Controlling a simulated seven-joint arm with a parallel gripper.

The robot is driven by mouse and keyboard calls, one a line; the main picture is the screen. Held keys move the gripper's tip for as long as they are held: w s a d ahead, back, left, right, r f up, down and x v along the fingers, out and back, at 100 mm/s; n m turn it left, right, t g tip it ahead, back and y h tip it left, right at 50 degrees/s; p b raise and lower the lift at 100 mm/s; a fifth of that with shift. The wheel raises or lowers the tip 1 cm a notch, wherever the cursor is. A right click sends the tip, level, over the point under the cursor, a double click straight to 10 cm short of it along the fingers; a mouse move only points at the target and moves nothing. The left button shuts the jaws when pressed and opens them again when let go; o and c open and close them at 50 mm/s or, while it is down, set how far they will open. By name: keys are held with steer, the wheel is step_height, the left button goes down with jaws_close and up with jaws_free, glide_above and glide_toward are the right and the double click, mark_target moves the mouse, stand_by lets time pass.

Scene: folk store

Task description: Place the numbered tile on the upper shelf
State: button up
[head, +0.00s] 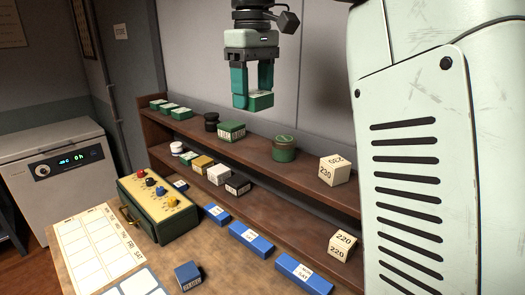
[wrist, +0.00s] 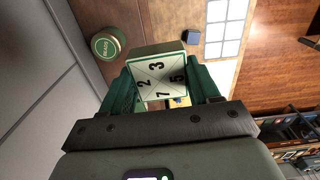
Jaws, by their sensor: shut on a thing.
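The numbered tile (head: 261,101) is a green block with a white face. In the wrist view the tile (wrist: 160,77) shows the numbers 2, 3, 5 and 7 around a cross of lines. My gripper (head: 253,95) points down and is shut on it, one green finger on each side. It holds the tile in the air above the upper shelf (head: 255,147), apart from it. The upper shelf is brown wood along the wall.
Bare shelf shows between the green tin and cube. The lower shelf holds several items.

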mark_target(309, 170)
steer(key=w+d+m, duration=0.1)
steer(key=d+m, duration=0.4)
steer(key=d, duration=0.7)
steer(key=f, duration=1.5)
steer(key=shift+w+d, duration=0.2)
steer(key=shift+f, duration=0.1)
steer(key=o, duration=1.3)
steer(key=shift+c, duration=0.2)
